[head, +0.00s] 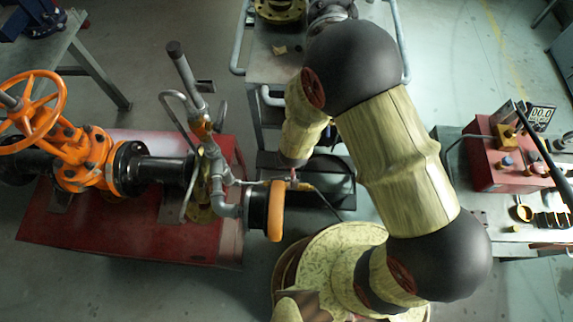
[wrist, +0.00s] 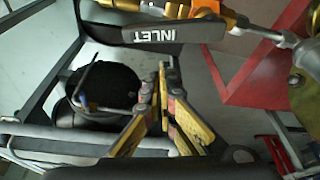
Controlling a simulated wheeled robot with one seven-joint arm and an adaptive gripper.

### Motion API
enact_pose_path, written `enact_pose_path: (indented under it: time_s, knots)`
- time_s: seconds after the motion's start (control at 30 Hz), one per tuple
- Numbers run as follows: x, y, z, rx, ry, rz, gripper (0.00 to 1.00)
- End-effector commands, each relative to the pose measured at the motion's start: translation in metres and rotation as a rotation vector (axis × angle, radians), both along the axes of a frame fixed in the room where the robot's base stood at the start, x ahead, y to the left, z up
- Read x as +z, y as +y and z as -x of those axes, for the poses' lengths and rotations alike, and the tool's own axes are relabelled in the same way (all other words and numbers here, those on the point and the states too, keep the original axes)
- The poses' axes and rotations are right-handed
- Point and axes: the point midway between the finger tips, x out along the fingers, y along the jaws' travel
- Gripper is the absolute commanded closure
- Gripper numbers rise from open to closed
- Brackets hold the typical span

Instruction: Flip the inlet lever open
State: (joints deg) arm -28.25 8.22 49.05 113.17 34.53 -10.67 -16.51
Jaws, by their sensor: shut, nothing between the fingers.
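The inlet lever (wrist: 150,36) is a dark handle with white "INLET" lettering, upside down across the top of the wrist view. A brass valve body and fitting (wrist: 215,12) lie beside it, joined to a metal pipe on the right. My gripper (wrist: 166,66) is shut and empty. Its yellow and black fingers point toward the lever, with the tips just below the lettering in the picture. I cannot tell whether they touch it. In the head view, my arm ends near the small inlet piping (head: 255,183); the fingers and lever cannot be made out clearly there.
An orange gate valve (head: 85,155) with a handwheel (head: 35,100) stands on a red base (head: 120,240) at left. A metal bench (head: 275,65) is behind. A red instrument box (head: 500,168) sits on a table at right. Upright pipes crowd the inlet area.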

Motion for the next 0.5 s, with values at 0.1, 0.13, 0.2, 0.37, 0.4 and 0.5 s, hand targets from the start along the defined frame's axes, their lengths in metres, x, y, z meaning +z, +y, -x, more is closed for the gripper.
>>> enact_pose_path:
  time_s: [0.1,0.13,0.2,0.37,0.4,0.5]
  knots:
    - [0.017,-0.003,-0.003,0.001,0.001,0.0,1.0]
    - [0.025,-0.003,-0.001,0.002,0.0,0.0,1.0]
    - [0.04,-0.004,0.004,0.0,-0.001,-0.001,1.0]
    - [0.069,-0.006,0.015,0.001,0.0,0.0,1.0]
    - [0.075,-0.006,0.017,0.0,0.0,0.0,1.0]
    - [0.086,-0.007,0.021,0.0,-0.001,-0.001,1.0]
